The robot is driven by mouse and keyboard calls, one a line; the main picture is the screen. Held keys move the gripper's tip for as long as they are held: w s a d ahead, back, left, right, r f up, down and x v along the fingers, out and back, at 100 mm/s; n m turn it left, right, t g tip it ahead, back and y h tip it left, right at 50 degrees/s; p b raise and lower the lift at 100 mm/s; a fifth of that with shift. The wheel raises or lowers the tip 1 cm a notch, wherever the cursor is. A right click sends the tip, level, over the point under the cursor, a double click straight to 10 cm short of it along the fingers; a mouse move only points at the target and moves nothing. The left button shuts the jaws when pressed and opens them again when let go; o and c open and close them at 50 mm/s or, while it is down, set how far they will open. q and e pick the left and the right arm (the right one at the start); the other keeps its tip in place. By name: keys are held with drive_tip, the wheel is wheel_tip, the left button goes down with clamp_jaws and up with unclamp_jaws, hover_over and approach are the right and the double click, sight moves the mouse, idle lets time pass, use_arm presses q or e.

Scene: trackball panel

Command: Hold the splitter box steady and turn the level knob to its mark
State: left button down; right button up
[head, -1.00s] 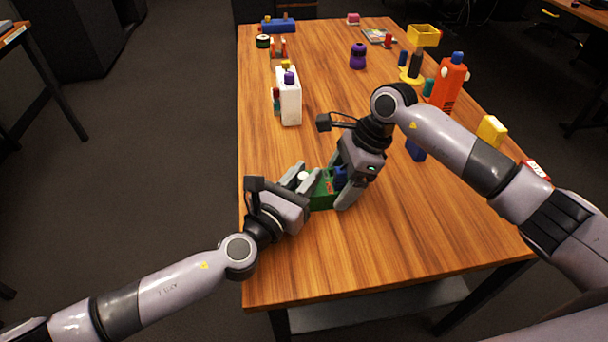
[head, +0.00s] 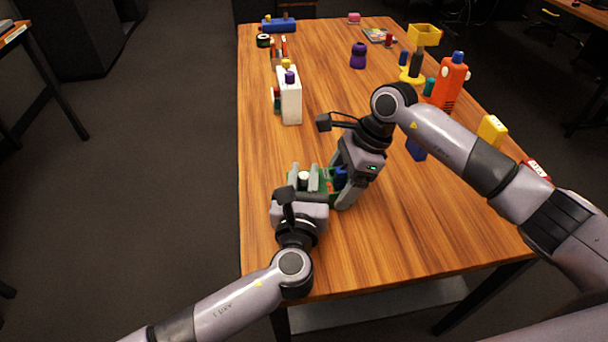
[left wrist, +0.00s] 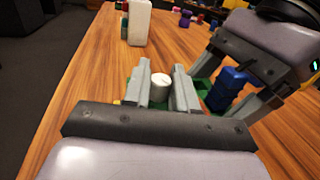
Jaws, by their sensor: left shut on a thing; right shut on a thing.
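The green splitter box (head: 324,174) stands on the wooden table, mostly hidden behind both grippers. A white round knob (head: 304,177) on its left part sits between the fingers of my left gripper (head: 305,178). In the left wrist view the knob (left wrist: 161,84) shows between the two grey fingers (left wrist: 162,88). I take it for the level knob; its mark cannot be made out. My right gripper (head: 343,182) is shut on a blue block (head: 341,175) at the box's right side. The block (left wrist: 228,88) also shows in the left wrist view.
A white bottle-like object (head: 290,95) stands behind the box. An orange bottle-like object (head: 449,82), a yellow block (head: 491,130) and a blue block (head: 416,149) stand to the right, near or under my right arm. The table's front left is clear.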

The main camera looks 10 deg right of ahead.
use_arm(q)
drive_tip(key=shift+r, duration=0.1)
drive_tip(key=c, duration=1)
unclamp_jaws()
drive_tip(key=shift+c, duration=0.2)
drive_tip(key=v, duration=1.2)
drive_tip(key=shift+s, duration=0.1)
